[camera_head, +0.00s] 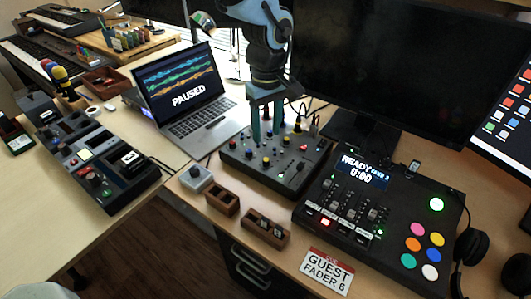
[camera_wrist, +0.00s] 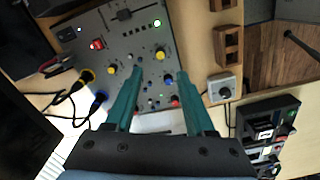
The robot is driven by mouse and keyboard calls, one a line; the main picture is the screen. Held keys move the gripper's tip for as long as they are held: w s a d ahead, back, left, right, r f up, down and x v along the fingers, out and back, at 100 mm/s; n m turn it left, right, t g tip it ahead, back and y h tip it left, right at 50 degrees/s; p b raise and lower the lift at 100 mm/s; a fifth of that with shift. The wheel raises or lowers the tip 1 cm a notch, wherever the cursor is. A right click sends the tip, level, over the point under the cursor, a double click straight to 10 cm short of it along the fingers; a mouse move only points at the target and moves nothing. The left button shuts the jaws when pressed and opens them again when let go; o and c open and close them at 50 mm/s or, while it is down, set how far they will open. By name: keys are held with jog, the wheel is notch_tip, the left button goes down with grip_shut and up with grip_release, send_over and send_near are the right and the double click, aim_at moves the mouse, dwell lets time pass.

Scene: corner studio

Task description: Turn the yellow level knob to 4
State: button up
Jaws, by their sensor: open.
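A black mixer panel with several coloured knobs stands on the desk; it shows in the head view (camera_head: 260,178) and the wrist view (camera_wrist: 118,34). In the wrist view, one yellow knob (camera_wrist: 160,54) lies just beyond my fingertips, between their lines. Another yellow knob (camera_wrist: 111,68) is farther left. The labels and pointer settings are too small to read, so I cannot tell which is the level knob. My gripper (camera_wrist: 160,74) is open and empty, pointing down over the panel; it also shows in the head view (camera_head: 266,132). Its fingers hide some knobs.
Blue and red knobs crowd the panel near my fingers. Wooden trays (camera_head: 222,201) sit in front.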

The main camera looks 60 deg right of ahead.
aim_at(266, 159)
notch_tip(266, 159, down, 9)
jog(key=shift+f+p, duration=0.1)
jog(key=shift+p, duration=0.9)
grip_shut()
